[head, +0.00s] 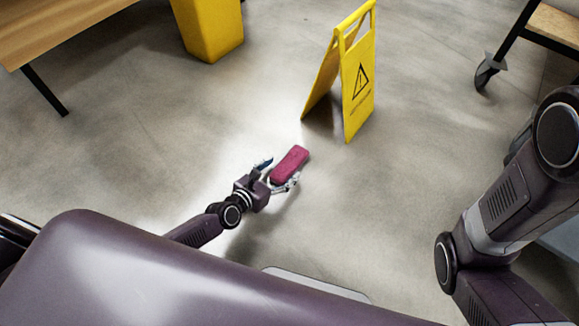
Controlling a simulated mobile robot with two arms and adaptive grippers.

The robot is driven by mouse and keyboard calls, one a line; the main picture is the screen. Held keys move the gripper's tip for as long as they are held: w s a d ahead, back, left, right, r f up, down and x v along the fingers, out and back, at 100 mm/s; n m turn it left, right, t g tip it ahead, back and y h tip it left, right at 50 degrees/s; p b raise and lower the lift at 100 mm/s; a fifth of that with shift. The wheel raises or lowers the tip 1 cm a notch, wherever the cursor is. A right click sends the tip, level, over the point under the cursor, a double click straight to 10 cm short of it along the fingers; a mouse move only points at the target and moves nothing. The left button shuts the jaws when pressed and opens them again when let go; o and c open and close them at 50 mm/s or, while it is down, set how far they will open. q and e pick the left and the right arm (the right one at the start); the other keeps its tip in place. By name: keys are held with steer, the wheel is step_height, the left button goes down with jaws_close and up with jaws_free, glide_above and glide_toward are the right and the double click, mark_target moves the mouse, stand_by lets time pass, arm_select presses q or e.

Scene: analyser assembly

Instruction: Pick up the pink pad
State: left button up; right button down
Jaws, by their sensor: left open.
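The pink pad (290,164) is a small dark-pink block with rounded edges, in the middle of the head view. It appears at or close to the grey floor. My left gripper (276,174) reaches in from the lower left and is open. Its fingers lie on either side of the pad's near end; I cannot tell whether they touch it. My right arm shows at the right edge, but its gripper is out of view.
A yellow folding warning sign (358,88) stands just beyond the pad, up and to the right. A yellow bin (212,30) and a wooden table (55,28) are at the upper left. A wheeled bench (552,27) is at the upper right. The floor (150,130) to the left is clear.

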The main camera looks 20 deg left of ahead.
mark_target(290, 163)
arm_select(q)
steer(key=b+x, duration=0.1)
steer(key=x, duration=0.1)
steer(key=b+x, duration=0.1)
steer(key=x, duration=0.2)
steer(key=shift+d+r, duration=0.2)
steer(key=shift+r, duration=0.05)
steer(key=c, duration=1.2)
